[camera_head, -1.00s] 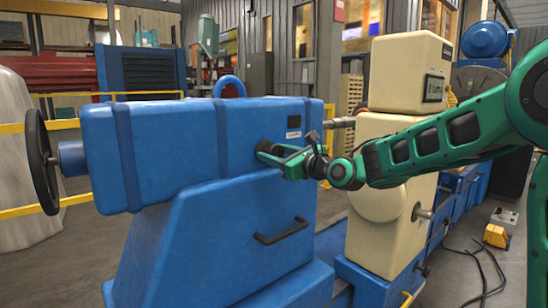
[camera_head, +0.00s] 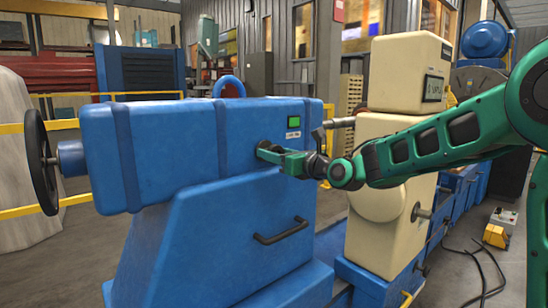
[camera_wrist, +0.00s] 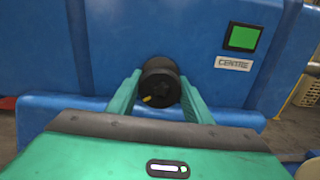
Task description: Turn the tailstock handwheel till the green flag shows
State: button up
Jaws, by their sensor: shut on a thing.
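The blue tailstock (camera_head: 190,150) fills the left of the head view. Its black handwheel (camera_head: 37,161) stands at its left end, apart from my gripper. A small window on the tailstock's side shows a green flag (camera_head: 293,122); the green flag also fills the window in the wrist view (camera_wrist: 243,37). My gripper (camera_head: 268,150) is at the tailstock's side, below and left of the window. In the wrist view my gripper (camera_wrist: 160,92) has its two green fingers shut on a round black knob (camera_wrist: 160,78) with a yellow mark on its face.
A label reading CENTRE (camera_wrist: 233,63) sits under the window. A cream headstock-like unit (camera_head: 385,150) stands to the right, close behind my arm. A dark bar handle (camera_head: 281,231) juts from the blue base. Cables (camera_head: 470,262) lie on the floor at right.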

jog(key=o, duration=1.1)
jog(key=shift+w+d+f, duration=0.15)
jog(key=shift+d+f, duration=0.15)
jog(key=shift+f, duration=0.25)
jog(key=shift+c, duration=0.2)
jog(key=shift+a+r, duration=0.15)
jog(key=shift+r, duration=0.1)
jog(key=v, duration=1.1)
jog(key=shift+f, duration=0.1)
jog(key=s+d+f+n+g+h, duration=0.3)
jog(key=s+d+f+n+h, duration=0.1)
jog(key=s+d+f+n, duration=0.35)
jog(key=s+d+f+n+g+h, duration=0.3)
jog(key=s+d+f+n+h, duration=0.25)
jog(key=d+f, duration=0.45)
jog(key=s+d+f+n+g, duration=0.2)
jog(key=s+d+n+g, duration=0.1)
jog(key=s, duration=0.6)
jog(key=s+d+f+n+g, duration=0.2)
jog(key=s+d+n+g, duration=0.1)
jog(key=s, duration=0.7)
jog(key=s+d+f+n+g, duration=0.2)
jog(key=s+d, duration=0.3)
jog(key=s, duration=0.4)
jog(key=shift+s+d+f+n+g+h, duration=0.25)
jog(key=shift+s+d+n+g+h, duration=0.15)
jog(key=shift+n, duration=0.5)
